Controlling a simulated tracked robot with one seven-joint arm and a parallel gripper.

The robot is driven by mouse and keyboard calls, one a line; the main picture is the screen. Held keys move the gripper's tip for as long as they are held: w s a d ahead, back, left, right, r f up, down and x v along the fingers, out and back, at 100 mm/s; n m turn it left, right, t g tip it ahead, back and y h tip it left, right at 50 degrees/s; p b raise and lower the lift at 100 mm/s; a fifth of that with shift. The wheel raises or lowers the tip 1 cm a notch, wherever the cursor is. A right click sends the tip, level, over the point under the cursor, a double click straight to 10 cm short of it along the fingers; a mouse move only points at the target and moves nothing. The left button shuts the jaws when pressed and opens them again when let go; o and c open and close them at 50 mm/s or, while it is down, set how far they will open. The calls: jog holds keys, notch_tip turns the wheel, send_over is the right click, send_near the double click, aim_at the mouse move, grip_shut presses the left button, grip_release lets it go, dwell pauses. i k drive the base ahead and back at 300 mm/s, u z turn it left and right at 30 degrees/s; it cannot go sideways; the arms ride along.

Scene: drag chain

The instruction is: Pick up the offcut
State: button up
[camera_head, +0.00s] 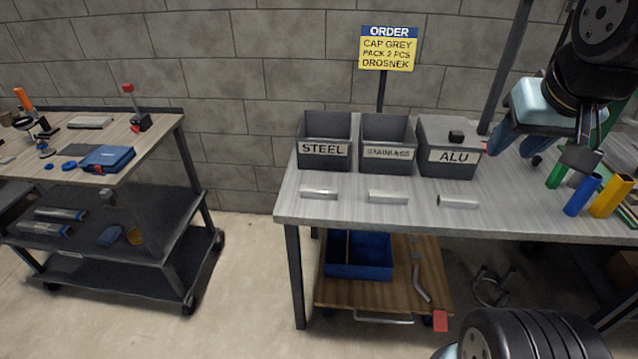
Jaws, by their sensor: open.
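Three short silver metal pieces lie apart in a row on the grey bench top: a left piece (319,192), a middle piece (387,196) and a right piece (457,201). I cannot tell which of them is the offcut. My gripper (580,158) is at the upper right, over the right part of the bench, well to the right of the three pieces. It is open, with no piece seen in it. The arm partly hides its fingers.
Behind the pieces stand a STEEL bin (323,166), a middle bin (388,167) and a lidded ALU bin (450,172). Green, blue and yellow upright parts (584,194) stand at right. A blue crate (358,268) is below the bench. A tool cart (150,150) stands left.

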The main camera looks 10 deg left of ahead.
aim_at(317, 193)
jog(key=z, duration=1.3)
jog(key=i, duration=0.1)
jog(key=u, duration=3.3)
jog(key=i, duration=0.55)
jog(key=z, duration=0.35)
